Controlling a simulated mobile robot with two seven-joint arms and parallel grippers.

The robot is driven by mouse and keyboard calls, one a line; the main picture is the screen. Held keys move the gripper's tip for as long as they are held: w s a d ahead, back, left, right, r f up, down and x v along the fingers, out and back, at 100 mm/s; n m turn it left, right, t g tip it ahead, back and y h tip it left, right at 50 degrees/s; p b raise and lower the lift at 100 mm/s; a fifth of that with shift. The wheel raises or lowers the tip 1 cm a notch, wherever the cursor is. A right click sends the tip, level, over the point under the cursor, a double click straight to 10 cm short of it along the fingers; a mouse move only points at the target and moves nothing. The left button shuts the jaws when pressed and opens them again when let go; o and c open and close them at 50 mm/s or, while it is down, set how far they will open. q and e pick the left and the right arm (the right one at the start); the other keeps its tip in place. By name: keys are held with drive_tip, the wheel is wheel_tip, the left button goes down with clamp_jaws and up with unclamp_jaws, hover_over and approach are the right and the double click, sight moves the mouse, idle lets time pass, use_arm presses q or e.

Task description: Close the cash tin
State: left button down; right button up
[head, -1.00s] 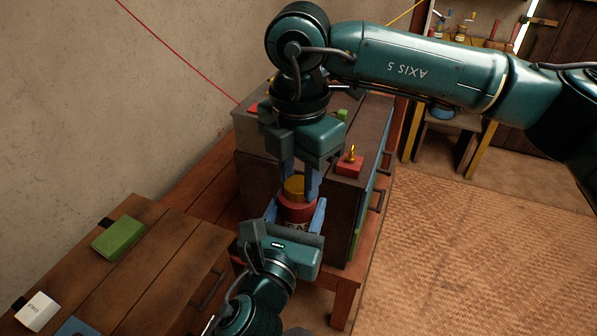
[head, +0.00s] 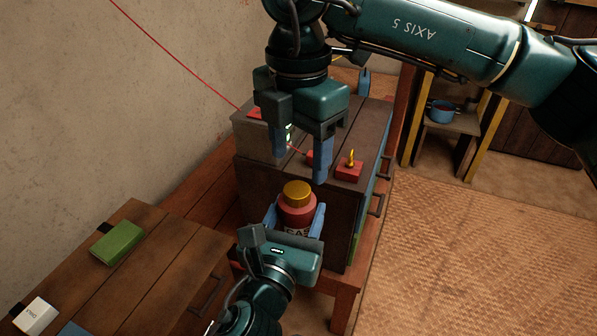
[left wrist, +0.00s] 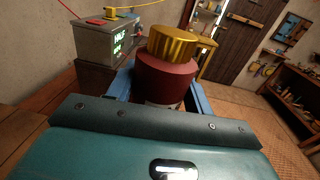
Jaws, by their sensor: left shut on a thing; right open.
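The cash tin (head: 298,211) is a round red container with a gold lid (head: 297,190) and a label partly reading "CAS". The lid sits on top of the tin; I cannot tell how tightly. My left gripper (head: 294,222) is shut on the tin's body from the near side and holds it upright. In the left wrist view the tin (left wrist: 165,80) stands between the blue fingers, with the gold lid (left wrist: 180,44) on it, looking slightly tilted. My right gripper (head: 299,165) is open and empty, pointing down above and beyond the lid, apart from it.
A dark cabinet (head: 345,195) stands just behind the tin, bearing a grey box (head: 255,138) and a red block with a yellow knob (head: 349,165). A wooden chest (head: 150,255) with a green block (head: 117,243) is at left. A red wire crosses the wall.

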wheel_tip(320, 180, up, 7)
drive_tip(key=shift+f, duration=0.15)
idle(0.5)
